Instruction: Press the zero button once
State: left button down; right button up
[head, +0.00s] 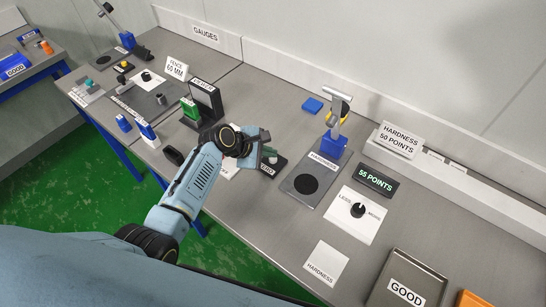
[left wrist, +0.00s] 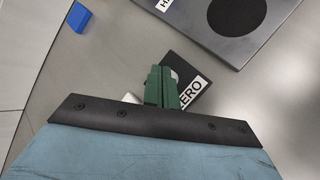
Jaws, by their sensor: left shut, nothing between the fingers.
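The zero button's dark base (head: 279,165) lies on the grey bench, left of the hardness tester, partly covered by my left gripper (head: 268,152). In the left wrist view the dark base (left wrist: 186,62) carries a white label reading ZERO (left wrist: 194,90). A pale round edge, likely the button cap (left wrist: 174,74), shows just behind my green fingers (left wrist: 161,88). The fingers are shut with nothing between them and are over or right beside the button. I cannot tell whether they touch it. My right gripper is in neither view.
The hardness tester (head: 301,186) stands just right of the button, with a display reading 55 POINTS (head: 375,180) and a knob panel (head: 353,226) beyond. A blue block (head: 312,105) lies behind. A GOOD tray (head: 377,296) is at front right. Gauges and a fence sign (head: 176,68) stand left.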

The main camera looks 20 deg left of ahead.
aim_at(269, 159)
pick_arm(q)
jog(key=shift+f, duration=0.45)
dwell(0.8)
jog(key=shift+r, duration=0.1)
jog(key=shift+r+p, duration=0.8)
jog(key=shift+p, duration=0.15)
notch_tip(269, 159, up, 5)
jog(key=p, duration=0.6)
dwell(0.5)
